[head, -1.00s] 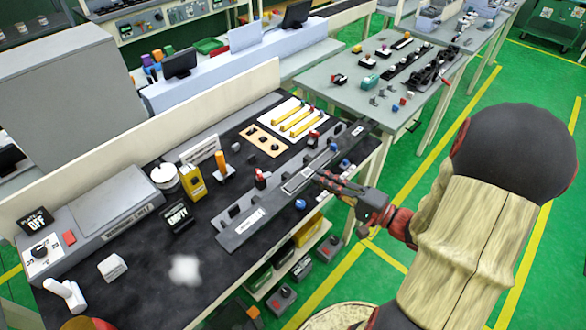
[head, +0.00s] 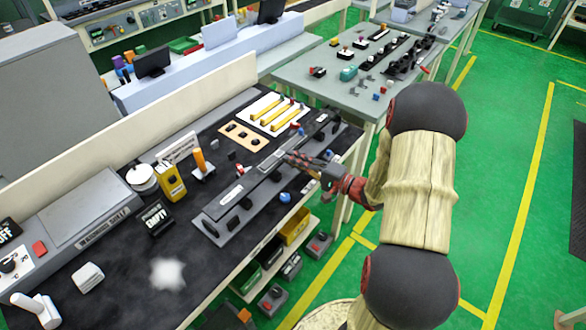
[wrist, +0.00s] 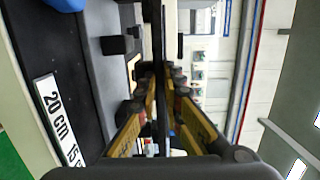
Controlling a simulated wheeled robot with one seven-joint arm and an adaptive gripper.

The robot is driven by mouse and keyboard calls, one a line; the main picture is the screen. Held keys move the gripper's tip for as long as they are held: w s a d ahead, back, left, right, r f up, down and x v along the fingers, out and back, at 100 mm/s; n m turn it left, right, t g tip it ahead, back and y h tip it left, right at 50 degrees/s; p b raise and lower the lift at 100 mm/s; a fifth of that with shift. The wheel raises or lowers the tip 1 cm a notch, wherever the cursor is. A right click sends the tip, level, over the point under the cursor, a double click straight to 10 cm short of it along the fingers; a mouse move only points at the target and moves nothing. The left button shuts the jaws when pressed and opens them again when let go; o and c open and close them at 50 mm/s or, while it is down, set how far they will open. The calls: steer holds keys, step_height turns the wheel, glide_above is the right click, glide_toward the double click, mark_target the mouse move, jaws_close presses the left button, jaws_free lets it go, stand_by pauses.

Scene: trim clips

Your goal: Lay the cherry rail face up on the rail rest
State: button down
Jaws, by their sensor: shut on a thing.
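My gripper (head: 287,157) is shut on a long dark rail (head: 262,172), taken as the cherry rail; no cherry colour shows. The rail has a white label (head: 231,194) near its left end. In the wrist view a thin dark bar stands between the yellow-padded fingers (wrist: 158,95). The rail appears raised over a long grey base (head: 204,219) with black clip blocks along it, probably the rail rest. Whether rail and base touch cannot be told. Which face of the rail is up is unclear.
An orange-handled tool (head: 201,163), a yellow box (head: 171,183) and a black EMPTY sign (head: 156,218) stand left of the rail. A tan plate (head: 241,136) and yellow strips on a white board lie behind. A blue knob (head: 285,197) is in front.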

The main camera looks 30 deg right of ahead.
mark_target(293, 175)
step_height(293, 175, down, 3)
steer(key=shift+f+b, duration=0.15)
steer(key=shift+b, duration=0.6)
steer(key=c, duration=2.4)
jaws_free()
steer(key=o, duration=0.5)
